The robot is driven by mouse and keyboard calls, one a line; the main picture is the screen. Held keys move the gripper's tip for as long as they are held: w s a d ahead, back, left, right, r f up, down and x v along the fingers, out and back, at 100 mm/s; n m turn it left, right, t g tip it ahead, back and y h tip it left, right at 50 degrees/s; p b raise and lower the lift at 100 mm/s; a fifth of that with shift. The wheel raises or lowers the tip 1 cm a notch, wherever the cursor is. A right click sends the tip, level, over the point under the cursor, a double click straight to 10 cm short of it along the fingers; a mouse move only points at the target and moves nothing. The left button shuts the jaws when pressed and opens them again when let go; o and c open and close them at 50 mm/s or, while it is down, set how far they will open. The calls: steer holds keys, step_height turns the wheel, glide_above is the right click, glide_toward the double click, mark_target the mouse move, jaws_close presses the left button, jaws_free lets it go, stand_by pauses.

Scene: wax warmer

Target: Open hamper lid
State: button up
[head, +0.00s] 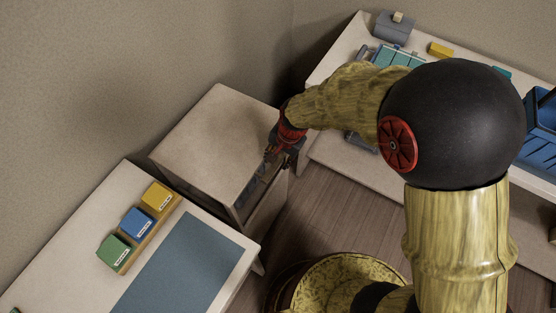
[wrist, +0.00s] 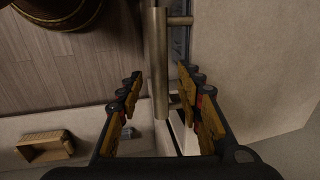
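The pale beige box-shaped hamper (head: 215,140) stands between the two tables in the head view. Its flat top is level. In the wrist view its pale surface (wrist: 245,60) fills the right side. A metal bar handle (wrist: 155,55) on short posts stands off from it. My gripper (head: 275,160) is at the hamper's right front edge in the head view. In the wrist view my gripper (wrist: 160,76) is open, one finger on each side of the handle's line, with visible gaps. My arm and gripper hide part of the hamper's front.
A table (head: 90,210) at lower left holds green, blue and yellow boxes and a blue-grey mat (head: 185,265). Another table (head: 345,45) at upper right holds teal items, a yellow block (head: 440,49) and a blue basket (head: 540,125). Wooden floor (head: 315,205) lies open before the hamper.

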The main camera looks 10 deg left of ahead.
steer(key=shift+f, duration=0.35)
steer(key=shift+c, duration=0.4)
steer(key=c, duration=0.7)
jaws_close()
